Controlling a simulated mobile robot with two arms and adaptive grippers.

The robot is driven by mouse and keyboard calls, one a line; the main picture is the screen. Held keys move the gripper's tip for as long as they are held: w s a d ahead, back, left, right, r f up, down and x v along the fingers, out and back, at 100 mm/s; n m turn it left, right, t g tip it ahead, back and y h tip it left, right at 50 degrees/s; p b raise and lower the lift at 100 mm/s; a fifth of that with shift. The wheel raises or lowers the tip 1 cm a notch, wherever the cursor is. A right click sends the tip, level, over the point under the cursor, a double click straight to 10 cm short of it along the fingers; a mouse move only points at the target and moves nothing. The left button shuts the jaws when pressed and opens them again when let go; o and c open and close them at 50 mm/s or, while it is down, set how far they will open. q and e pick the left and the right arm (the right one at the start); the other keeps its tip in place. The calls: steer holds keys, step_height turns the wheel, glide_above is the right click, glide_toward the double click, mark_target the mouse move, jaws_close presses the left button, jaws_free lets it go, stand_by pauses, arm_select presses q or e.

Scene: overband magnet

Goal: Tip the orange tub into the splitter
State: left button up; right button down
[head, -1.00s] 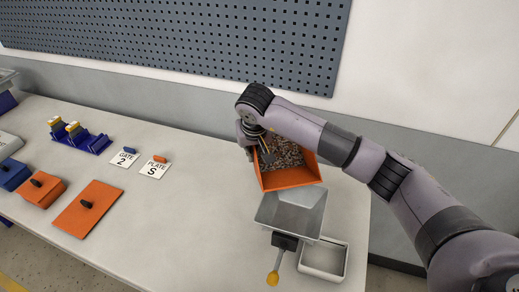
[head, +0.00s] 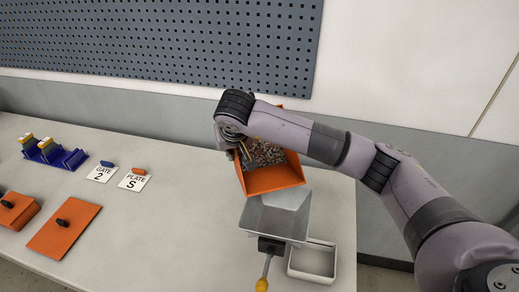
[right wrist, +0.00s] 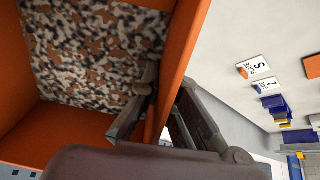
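The orange tub (head: 276,181) is in my right gripper (head: 240,155), just behind and above the splitter. It holds a mixed bed of brown, dark and pale granules (head: 265,152). Its open side faces the head camera and its front lip is near the splitter's back edge. In the right wrist view the fingers (right wrist: 160,112) sit on either side of the tub's wall (right wrist: 182,55). The splitter (head: 272,219) is a grey metal hopper with a dark block and a yellow-tipped lever (head: 262,284) at its front. No granules show in the hopper. My left gripper is out of view.
A white tray (head: 333,271) stands right of the splitter's front, near the table's right end. To the left lie GATE 2 (head: 101,175) and PLATE S (head: 133,183) cards, a blue rack (head: 50,155) and an orange plate with a black knob (head: 64,232). A pegboard hangs behind.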

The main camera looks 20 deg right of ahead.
steer(key=shift+s+r+t+b, duration=0.1)
steer(key=shift+r+t+b, duration=0.5)
steer(key=shift+b, duration=0.45)
steer(key=shift+r+t+b, duration=0.3)
steer(key=shift+r+b, duration=0.15)
steer(key=shift+r, duration=0.2)
steer(key=shift+s, duration=0.1)
steer(key=shift+r+b, duration=0.1)
steer(key=shift+b, duration=0.5)
steer(key=shift+s+r+t+b, duration=0.15)
steer(key=shift+r+t+b, duration=0.05)
steer(key=shift+t+b, duration=0.2)
steer(key=shift+s+a+r+t+b, duration=0.1)
steer(key=shift+s+r+t+b, duration=0.1)
steer(key=shift+r+t+b, duration=0.35)
steer(key=shift+r+h, duration=0.3)
